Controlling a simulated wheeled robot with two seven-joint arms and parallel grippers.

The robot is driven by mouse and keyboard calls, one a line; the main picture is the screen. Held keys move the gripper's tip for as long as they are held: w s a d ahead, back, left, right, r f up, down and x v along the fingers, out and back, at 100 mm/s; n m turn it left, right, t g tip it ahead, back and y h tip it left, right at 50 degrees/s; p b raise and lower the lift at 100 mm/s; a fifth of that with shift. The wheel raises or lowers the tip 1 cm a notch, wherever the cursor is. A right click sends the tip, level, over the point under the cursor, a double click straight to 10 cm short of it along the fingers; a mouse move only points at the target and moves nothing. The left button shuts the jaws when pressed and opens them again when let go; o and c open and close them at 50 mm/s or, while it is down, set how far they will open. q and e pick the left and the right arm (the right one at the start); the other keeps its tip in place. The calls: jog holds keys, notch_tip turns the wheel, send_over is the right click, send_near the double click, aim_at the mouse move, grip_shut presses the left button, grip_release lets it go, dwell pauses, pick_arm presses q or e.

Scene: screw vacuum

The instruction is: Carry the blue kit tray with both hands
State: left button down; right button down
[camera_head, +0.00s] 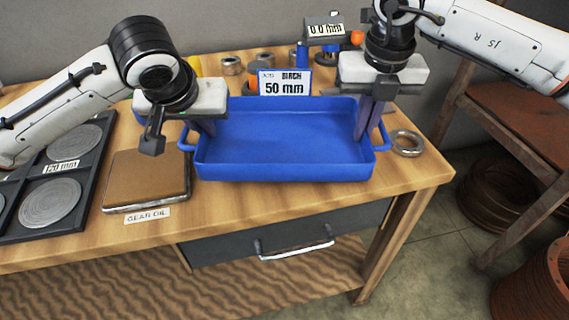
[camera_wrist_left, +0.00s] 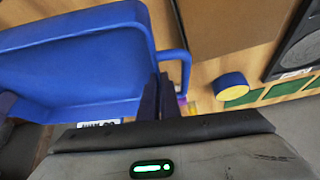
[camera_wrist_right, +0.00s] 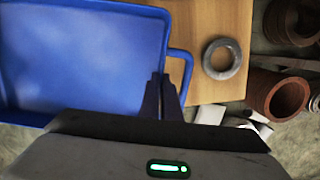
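The blue kit tray (camera_head: 285,172) is empty and level at the right part of the workbench, with a loop handle at each end. I cannot tell whether it touches the bench. My left gripper (camera_head: 207,127) is at its left end. In the left wrist view the fingers (camera_wrist_left: 158,92) are close together at the end wall, beside the handle (camera_wrist_left: 186,70). My right gripper (camera_head: 367,122) is at the right end. In the right wrist view its fingers (camera_wrist_right: 160,92) are close together at the end wall, inside the handle loop (camera_wrist_right: 188,70). Both grippers look shut on the tray; the fingertips are partly hidden.
A metal ring (camera_head: 407,142) lies right of the tray, near the bench edge. A brown-topped box (camera_head: 147,180) and a dark rack with discs (camera_head: 50,202) are at left. A "50 mm" sign (camera_head: 285,83) and metal rings (camera_head: 232,65) stand behind.

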aim_at(208, 144)
pick_arm(q)
jog(key=shift+f, duration=0.1)
pick_arm(e)
jog(key=shift+f, duration=0.1)
